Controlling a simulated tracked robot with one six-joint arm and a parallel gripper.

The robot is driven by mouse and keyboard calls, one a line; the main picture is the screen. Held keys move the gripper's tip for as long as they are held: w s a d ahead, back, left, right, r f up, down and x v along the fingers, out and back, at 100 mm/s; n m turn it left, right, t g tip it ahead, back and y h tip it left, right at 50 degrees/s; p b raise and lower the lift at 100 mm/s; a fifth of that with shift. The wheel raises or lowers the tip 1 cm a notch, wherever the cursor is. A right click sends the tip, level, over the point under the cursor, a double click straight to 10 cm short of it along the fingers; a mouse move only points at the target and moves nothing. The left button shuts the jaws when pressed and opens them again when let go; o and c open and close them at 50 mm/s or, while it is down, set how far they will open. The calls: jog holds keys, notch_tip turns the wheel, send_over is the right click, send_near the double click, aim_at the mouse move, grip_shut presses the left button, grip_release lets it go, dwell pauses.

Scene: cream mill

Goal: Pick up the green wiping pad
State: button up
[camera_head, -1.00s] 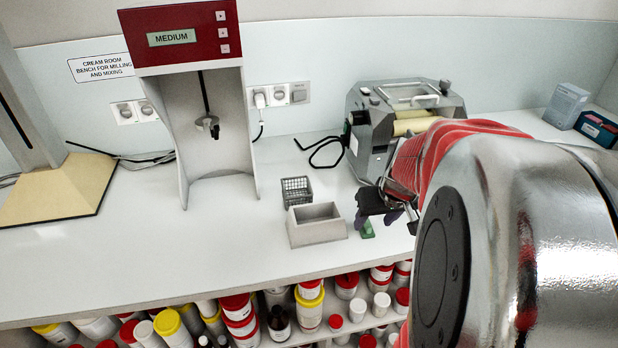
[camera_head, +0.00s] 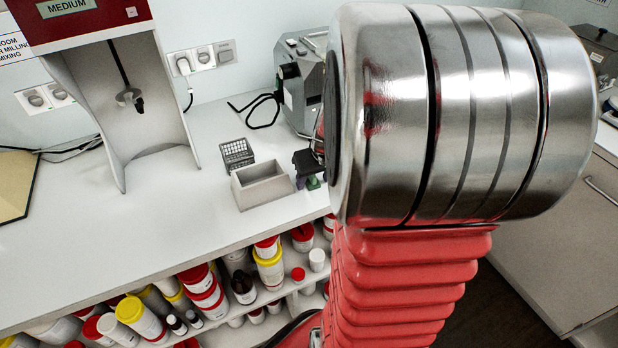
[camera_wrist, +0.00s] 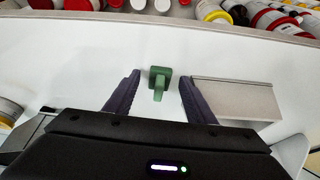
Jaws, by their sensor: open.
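The green wiping pad (camera_wrist: 160,79) lies on the white bench top in the wrist view, a small green block with a narrower grip part. In the head view only a bit of the pad (camera_head: 313,183) shows beneath my gripper. My gripper (camera_wrist: 158,82) is open. Its two dark purple fingers stand on either side of the pad in the wrist view, with a gap on both sides. In the head view my gripper (camera_head: 310,179) is over the bench, partly hidden by my arm. I cannot tell how high the fingertips are above the bench.
A grey open box (camera_head: 262,186) stands just beside the pad, close to one finger in the wrist view (camera_wrist: 235,98). A dark wire basket (camera_head: 237,154) is behind it. The mixer stand (camera_head: 128,100) and the mill (camera_head: 302,85) stand at the back. Jars fill the shelf below.

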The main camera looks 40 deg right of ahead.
aim_at(315, 178)
dwell(0.3)
jog(key=c, duration=1.2)
notch_tip(315, 178, up, 10)
dwell(0.6)
jog(key=o, duration=0.5)
jog(key=c, duration=0.3)
